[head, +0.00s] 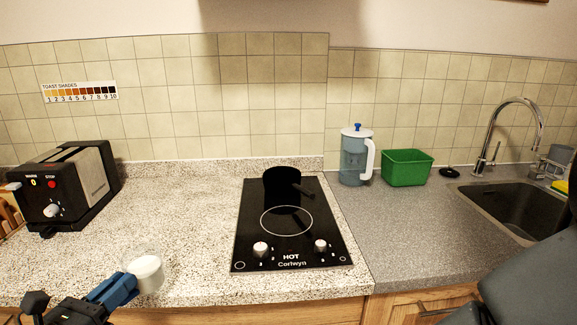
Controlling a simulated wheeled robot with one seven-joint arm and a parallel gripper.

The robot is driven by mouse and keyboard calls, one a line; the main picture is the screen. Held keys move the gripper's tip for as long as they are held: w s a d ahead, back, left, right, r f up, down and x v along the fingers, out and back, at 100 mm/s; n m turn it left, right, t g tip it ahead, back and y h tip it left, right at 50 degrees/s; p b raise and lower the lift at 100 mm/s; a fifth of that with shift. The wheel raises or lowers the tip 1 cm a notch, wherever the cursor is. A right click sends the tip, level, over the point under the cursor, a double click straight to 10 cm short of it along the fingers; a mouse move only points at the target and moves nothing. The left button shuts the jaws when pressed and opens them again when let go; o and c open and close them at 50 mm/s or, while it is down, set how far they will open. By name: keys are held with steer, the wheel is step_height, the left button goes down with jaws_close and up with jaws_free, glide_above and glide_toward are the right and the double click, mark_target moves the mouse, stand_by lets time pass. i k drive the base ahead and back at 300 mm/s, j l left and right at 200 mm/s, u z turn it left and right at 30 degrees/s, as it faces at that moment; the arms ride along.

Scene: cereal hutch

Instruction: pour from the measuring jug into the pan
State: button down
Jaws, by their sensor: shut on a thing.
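The measuring jug (146,272) is a small clear vessel with white contents, at the lower left in the head view. My gripper (124,284) comes in from the bottom left and is shut on the jug's left side. The jug looks about upright, near the counter's front edge; I cannot tell whether it touches the counter. The pan (281,182) is black and sits at the back of the black hob (246,222), its handle pointing right and forward. The jug is well apart from the pan, in front and to the left of it. The inside of the pan is too dark to see.
A black toaster (75,190) stands at the left. Right of the hob are a water pitcher (355,160), a green tub (406,167) and a sink (510,208) with a tall tap. The speckled counter (185,215) between toaster and hob is clear.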

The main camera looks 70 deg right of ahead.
mark_target(291, 187)
steer(key=i+j+z, duration=0.9)
steer(key=j+z, duration=0.15)
steer(key=i+j+z, duration=0.25)
steer(key=j, duration=0.15)
steer(key=j+z, duration=0.55)
steer(key=j, duration=0.25)
steer(key=j+z, duration=0.25)
steer(key=j, duration=0.2)
steer(key=i, duration=0.05)
